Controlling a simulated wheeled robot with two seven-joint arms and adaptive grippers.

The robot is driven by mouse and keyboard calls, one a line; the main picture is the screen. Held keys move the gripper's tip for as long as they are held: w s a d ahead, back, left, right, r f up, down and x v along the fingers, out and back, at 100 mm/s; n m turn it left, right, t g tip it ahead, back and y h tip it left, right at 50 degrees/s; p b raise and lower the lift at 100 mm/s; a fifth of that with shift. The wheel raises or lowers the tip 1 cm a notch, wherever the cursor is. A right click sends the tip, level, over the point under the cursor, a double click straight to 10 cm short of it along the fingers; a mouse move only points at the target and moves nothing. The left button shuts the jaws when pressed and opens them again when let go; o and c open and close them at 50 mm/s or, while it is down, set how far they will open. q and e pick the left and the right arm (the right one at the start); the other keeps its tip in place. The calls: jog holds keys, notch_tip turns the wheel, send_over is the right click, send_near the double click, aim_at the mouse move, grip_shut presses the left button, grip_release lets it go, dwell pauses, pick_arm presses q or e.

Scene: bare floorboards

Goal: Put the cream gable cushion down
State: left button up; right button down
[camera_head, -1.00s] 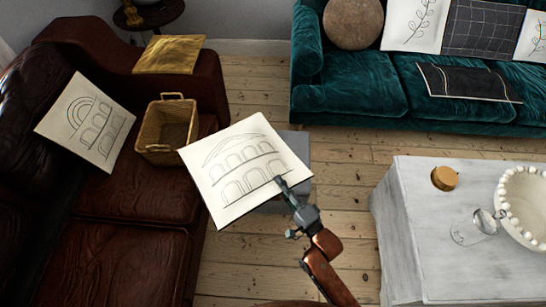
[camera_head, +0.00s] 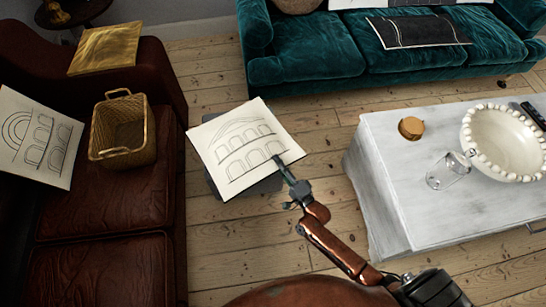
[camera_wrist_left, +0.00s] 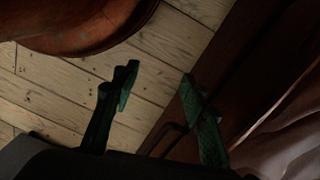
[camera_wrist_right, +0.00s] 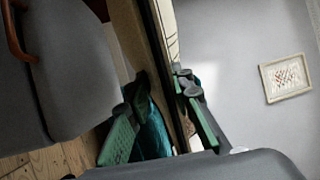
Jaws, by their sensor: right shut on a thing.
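The cream cushion (camera_head: 240,148) with a line drawing of a gable over arches is in the head view, left of centre. My right gripper (camera_head: 281,166) is shut on its right edge. The cushion lies nearly flat over a low grey piece (camera_head: 268,186), covering most of it. I cannot tell whether they touch. In the right wrist view the fingers (camera_wrist_right: 160,120) appear at the lower middle, and the grip is hard to make out. My left gripper (camera_wrist_left: 165,95) is outside the head view. In its wrist view its fingers are apart with nothing between them.
A brown leather sofa (camera_head: 110,260) at left holds a wicker basket (camera_head: 123,148), an arch-drawing cushion (camera_head: 38,140) and a gold cushion (camera_head: 104,48). A teal sofa (camera_head: 310,55) stands behind. A whitish table (camera_head: 395,175) at right holds a glass (camera_head: 445,172) and beaded bowl (camera_head: 500,140). Floorboards between are clear.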

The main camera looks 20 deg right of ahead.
jog(key=w+f, duration=0.1)
jog(key=w+d+b, duration=0.1)
jog(key=w, duration=0.1)
jog(key=shift+f+b, duration=0.3)
jog(key=shift+f, duration=0.05)
jog(key=w+f+b, duration=0.1)
jog(key=w+d+f+b, duration=0.1)
jog(key=f, duration=0.1)
jog(key=w+f+b, duration=0.2)
jog(key=shift+w+d+f, duration=0.1)
jog(key=shift+d, duration=0.2)
notch_tip(320, 180, down, 3)
jog(key=shift+f+b, duration=0.1)
jog(key=shift+b, duration=0.85)
pick_arm(q)
jog(key=w+d+f+t+h, duration=0.2)
jog(key=w+d+f+t, duration=0.3)
jog(key=w, duration=0.5)
jog(key=d+f, duration=0.2)
jog(key=d, duration=0.1)
jog(key=shift+w+d+f, duration=0.2)
jog(key=shift+w+f, duration=0.05)
jog(key=shift+f, duration=0.15)
jog(key=shift+f+t, duration=0.1)
jog(key=shift+t, duration=0.2)
pick_arm(e)
jog(key=c, duration=2.1)
grip_release()
jog(key=shift+o, duration=0.8)
